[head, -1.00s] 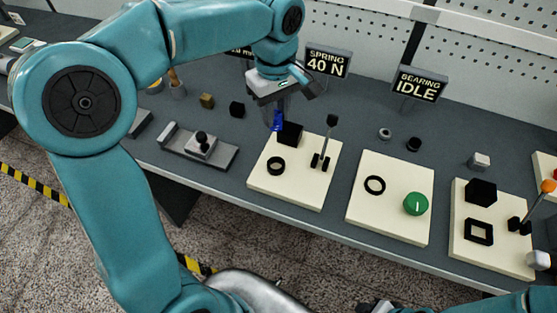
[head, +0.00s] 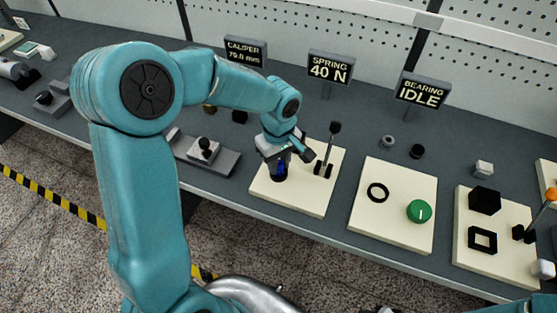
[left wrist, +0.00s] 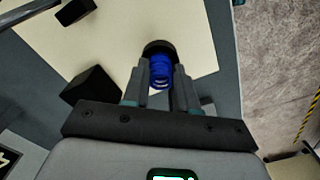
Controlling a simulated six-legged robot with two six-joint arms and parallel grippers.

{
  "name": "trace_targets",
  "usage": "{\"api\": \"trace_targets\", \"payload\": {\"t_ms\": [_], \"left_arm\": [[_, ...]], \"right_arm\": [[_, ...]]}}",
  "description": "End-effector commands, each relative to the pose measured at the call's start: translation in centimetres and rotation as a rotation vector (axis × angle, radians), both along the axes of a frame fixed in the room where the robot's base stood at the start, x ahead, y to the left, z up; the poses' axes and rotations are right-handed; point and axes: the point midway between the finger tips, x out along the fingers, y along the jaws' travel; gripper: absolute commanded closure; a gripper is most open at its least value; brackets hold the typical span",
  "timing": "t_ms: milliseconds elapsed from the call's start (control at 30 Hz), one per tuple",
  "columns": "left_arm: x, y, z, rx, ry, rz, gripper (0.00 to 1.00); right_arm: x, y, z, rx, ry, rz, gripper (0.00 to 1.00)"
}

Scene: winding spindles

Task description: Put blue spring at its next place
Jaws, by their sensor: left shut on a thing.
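My left gripper (head: 279,166) is shut on the blue spring (left wrist: 160,74), which shows between its two fingers in the left wrist view. The spring is at the black ring seat (left wrist: 160,47) on the cream board (head: 297,202) in front of the "SPRING 40 N" sign (head: 331,66). The spring's far end overlaps the ring in the left wrist view; I cannot tell whether it rests inside it. In the head view the spring (head: 280,171) is small and mostly hidden by the gripper. My right gripper does not show.
A black block (left wrist: 88,88) stands on the same board beside the gripper. A black lever (head: 330,149) rises to the right. The neighbouring board (head: 396,222) carries a black ring and a green knob. A grey fixture (head: 222,167) lies to the left.

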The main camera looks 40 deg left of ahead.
Motion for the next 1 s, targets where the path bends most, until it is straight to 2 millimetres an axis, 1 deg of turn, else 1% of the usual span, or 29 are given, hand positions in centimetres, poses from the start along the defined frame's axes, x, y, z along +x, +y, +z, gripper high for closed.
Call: {"api": "trace_targets", "payload": {"t_ms": [200,233,300,567,667,700,767,1000], "left_arm": [[0.0,0.0,-0.4,0.000,-0.001,0.000,1.00],[0.0,0.0,-0.3,0.000,-0.001,0.000,0.66],[0.0,0.0,-0.2,0.000,0.000,0.000,0.47],[0.0,0.0,-0.2,0.000,0.000,0.000,0.47],[0.0,0.0,0.4,0.000,0.000,0.000,0.47],[0.1,0.0,0.7,0.001,-0.004,0.000,0.47],[0.1,0.0,1.7,0.002,-0.006,0.001,0.47],[0.1,0.0,7.4,0.001,-0.006,0.001,0.47]], "right_arm": [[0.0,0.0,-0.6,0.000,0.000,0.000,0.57],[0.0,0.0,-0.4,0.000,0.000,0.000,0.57],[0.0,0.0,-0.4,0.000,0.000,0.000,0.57],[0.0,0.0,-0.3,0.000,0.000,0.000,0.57],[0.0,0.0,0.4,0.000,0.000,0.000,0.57],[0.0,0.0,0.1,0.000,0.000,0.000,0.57],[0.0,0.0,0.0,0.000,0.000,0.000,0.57],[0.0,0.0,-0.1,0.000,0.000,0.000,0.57]]}}
